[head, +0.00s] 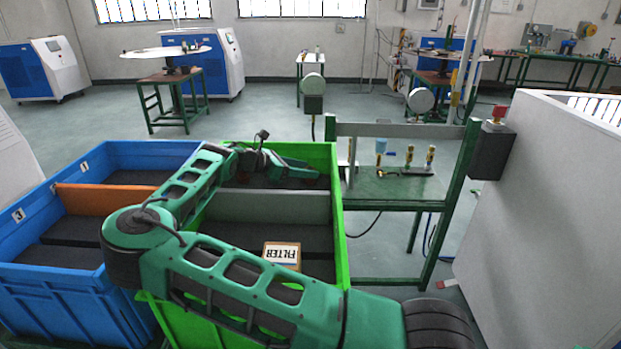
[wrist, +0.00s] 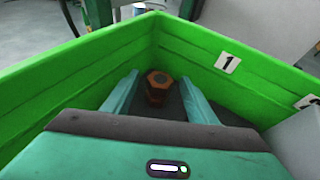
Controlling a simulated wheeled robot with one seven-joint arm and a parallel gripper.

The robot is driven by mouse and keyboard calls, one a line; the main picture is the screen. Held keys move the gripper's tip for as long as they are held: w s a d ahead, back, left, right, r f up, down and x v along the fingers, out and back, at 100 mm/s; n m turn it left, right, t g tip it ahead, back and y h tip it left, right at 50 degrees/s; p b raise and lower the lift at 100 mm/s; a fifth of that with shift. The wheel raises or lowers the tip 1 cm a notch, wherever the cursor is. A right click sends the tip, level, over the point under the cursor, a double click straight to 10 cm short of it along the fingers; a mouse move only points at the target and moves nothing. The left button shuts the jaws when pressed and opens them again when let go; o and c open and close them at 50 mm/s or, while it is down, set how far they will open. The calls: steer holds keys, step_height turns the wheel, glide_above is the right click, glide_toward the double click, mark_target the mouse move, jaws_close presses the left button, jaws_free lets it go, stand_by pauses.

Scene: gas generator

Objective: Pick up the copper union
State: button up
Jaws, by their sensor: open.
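The copper union (wrist: 158,86), a brown piece with a hexagonal top, stands on the dark floor in a corner of the green crate (wrist: 85,75) in the wrist view. My gripper (wrist: 158,79) is open, with one teal finger on each side of the union. The fingers look apart from it, but I cannot tell how far above or short of it they are. In the head view my gripper (head: 305,172) is low inside the far compartment of the green crate (head: 342,225). The union cannot be made out clearly there.
The wrist view shows a label "1" (wrist: 227,62) on the crate wall. A grey divider (head: 270,207) splits the green crate; a FILTER box (head: 282,255) lies in the near part. A blue crate (head: 60,275) stands left, a green workbench (head: 390,188) right.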

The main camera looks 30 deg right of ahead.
mark_target(313, 168)
steer(key=shift+x, duration=1.55)
steer(key=c, duration=1.2)
steer(key=shift+r, duration=0.2)
